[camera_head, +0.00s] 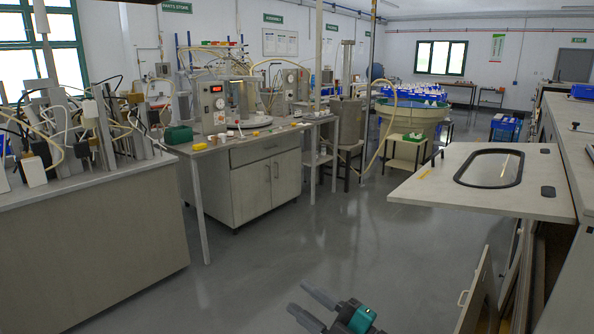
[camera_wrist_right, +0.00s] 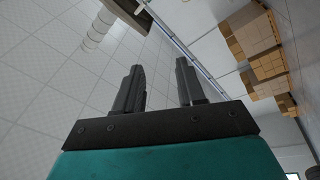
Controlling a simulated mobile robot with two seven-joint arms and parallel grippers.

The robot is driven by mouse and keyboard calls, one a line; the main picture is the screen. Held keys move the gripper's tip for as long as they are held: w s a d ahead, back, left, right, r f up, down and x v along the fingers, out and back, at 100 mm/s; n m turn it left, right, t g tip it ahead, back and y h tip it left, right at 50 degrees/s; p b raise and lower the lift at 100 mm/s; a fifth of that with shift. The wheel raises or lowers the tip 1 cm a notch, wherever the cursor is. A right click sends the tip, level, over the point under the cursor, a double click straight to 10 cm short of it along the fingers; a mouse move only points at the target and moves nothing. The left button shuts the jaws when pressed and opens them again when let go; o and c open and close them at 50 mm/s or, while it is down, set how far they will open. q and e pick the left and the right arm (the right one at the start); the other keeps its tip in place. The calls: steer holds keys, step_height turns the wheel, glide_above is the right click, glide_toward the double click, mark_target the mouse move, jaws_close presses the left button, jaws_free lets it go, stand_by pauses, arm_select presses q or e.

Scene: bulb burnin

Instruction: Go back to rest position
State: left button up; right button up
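My right gripper (camera_head: 312,306) shows at the bottom middle of the head view, over the bare grey floor. Its two dark fingers stand apart with nothing between them. In the right wrist view, the fingers of the right gripper (camera_wrist_right: 160,85) are also apart and empty. They touch nothing there. My left gripper is not in the head view.
A workbench (camera_head: 90,185) crowded with cables stands at left. A cabinet bench (camera_head: 265,180) with instruments is behind it. A pale panel (camera_head: 420,190) with an oval window juts out at right. Stacked cartons (camera_wrist_right: 250,35) show in the wrist view. The middle floor (camera_head: 330,230) is clear.

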steer(key=s+d+f+m+h, duration=0.7)
steer(key=s+d+f+m, duration=0.1)
steer(key=s+f+m, duration=0.1)
steer(key=s+d+f+m+g+h, duration=0.1)
steer(key=s+d+f+m+h, duration=0.6)
steer(key=s+f+m, duration=0.3)
step_height(320, 180, down, 3)
steer(key=shift+s+d+g, duration=0.3)
steer(key=shift+s+d, duration=0.1)
steer(key=shift+s, duration=0.05)
